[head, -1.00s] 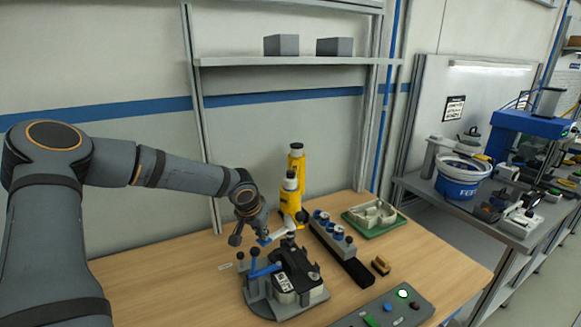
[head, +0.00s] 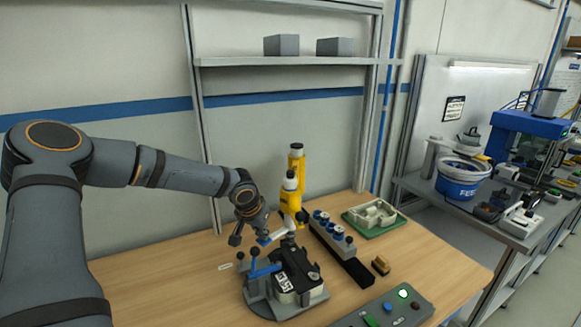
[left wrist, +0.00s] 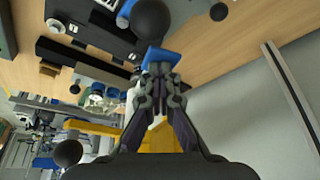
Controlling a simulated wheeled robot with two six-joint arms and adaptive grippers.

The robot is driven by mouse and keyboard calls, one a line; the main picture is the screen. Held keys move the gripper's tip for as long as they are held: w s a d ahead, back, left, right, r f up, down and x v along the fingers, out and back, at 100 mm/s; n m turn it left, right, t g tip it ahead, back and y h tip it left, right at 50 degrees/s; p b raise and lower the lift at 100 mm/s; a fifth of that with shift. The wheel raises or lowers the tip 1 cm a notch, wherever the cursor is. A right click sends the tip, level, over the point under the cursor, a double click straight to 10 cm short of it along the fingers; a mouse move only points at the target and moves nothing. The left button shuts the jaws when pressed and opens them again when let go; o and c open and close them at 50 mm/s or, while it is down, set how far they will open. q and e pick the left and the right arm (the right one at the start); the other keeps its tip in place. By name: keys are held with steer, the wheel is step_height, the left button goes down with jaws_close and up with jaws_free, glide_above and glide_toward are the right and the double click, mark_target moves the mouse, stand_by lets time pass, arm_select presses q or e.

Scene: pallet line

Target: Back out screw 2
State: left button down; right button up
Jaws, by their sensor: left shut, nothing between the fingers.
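A dark rectangular unit (head: 297,270) with a white label sits in a grey fixture (head: 262,305) at the front middle of the table. A blue lever (head: 266,270) with dark ball knobs is on the fixture's left. No screw can be singled out as screw 2; the heads are too small to tell. My left gripper (head: 264,238) is shut and empty, above the back of the fixture. In the left wrist view its fingertips (left wrist: 160,82) meet close to a blue block (left wrist: 160,57); contact cannot be told. My right gripper is not in view.
A yellow tool (head: 292,196) stands just behind the gripper. Right of the fixture are a dark rack (head: 352,268) with blue-topped parts, a green tray (head: 376,228), a small brown block (head: 380,265) and a button panel (head: 385,314). The table's left part is clear.

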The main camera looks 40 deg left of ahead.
arm_select(q)
step_height(320, 180, up, 2)
steer(key=shift+w+a+p, duration=0.1)
steer(key=shift+w+p, duration=0.05)
steer(key=shift+p, duration=0.75)
step_height(320, 180, up, 7)
steer(key=p, duration=0.5)
steer(key=shift+p, duration=0.35)
steer(key=shift+f, duration=0.15)
